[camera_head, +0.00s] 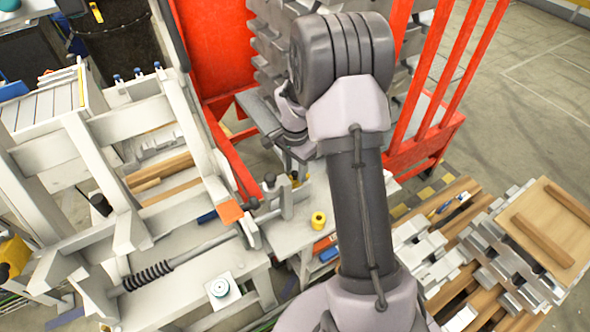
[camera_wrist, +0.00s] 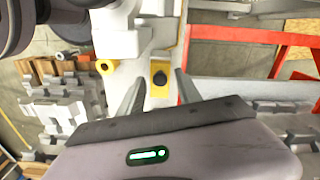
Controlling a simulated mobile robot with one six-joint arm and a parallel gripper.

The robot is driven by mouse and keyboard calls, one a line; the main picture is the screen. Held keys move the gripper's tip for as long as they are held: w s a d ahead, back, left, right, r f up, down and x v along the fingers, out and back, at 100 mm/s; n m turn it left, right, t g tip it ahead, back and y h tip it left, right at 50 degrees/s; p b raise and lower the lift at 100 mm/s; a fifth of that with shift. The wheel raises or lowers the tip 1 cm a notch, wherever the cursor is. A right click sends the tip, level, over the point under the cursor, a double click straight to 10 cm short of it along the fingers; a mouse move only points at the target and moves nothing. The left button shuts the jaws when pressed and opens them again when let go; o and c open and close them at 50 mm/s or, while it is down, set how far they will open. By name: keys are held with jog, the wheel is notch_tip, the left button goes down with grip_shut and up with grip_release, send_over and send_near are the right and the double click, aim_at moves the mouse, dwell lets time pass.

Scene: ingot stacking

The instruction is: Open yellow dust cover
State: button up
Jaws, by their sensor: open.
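A small yellow part with a dark round knob on it, likely the yellow dust cover (camera_wrist: 160,74), sits on a pale grey bench fixture in the wrist view. It appears between and just beyond the two fingers of my gripper (camera_wrist: 158,92). The fingers stand apart, with nothing between them. I cannot tell how far the tips are from the yellow part. In the head view my arm and wrist cover much of this area. No lifted flap shows, but I cannot tell whether the cover is closed.
A yellow ring-shaped piece (camera_head: 318,220) stands on the pale bench, also in the wrist view (camera_wrist: 105,67). A white frame with a spring rod (camera_head: 148,277) is at left. Red metal frames (camera_head: 435,95) stand behind. Stacked grey ingots (camera_head: 425,250) lie at right, beside a wooden board (camera_head: 555,225).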

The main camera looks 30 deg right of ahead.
grip_shut()
jog(key=shift+s+n, duration=0.1)
jog(key=shift+n, duration=0.2)
jog(key=n+p, duration=0.1)
jog(key=n, duration=0.1)
jog(key=s+n, duration=0.1)
jog(key=shift+s+d+r+n+p, duration=0.1)
jog(key=shift+d+n+p, duration=0.1)
jog(key=shift+n+p, duration=0.2)
jog(key=shift+s+d+n+p, duration=0.4)
jog(key=shift+n+p, duration=0.2)
jog(key=shift+n, duration=1.25)
jog(key=shift+s+d+n+p, duration=0.3)
jog(key=shift+d+n+p, duration=0.3)
jog(key=shift+n, duration=1.3)
jog(key=shift+s+d+n+p, duration=0.35)
jog(key=shift+n+p, duration=0.3)
jog(key=shift+n, duration=1.2)
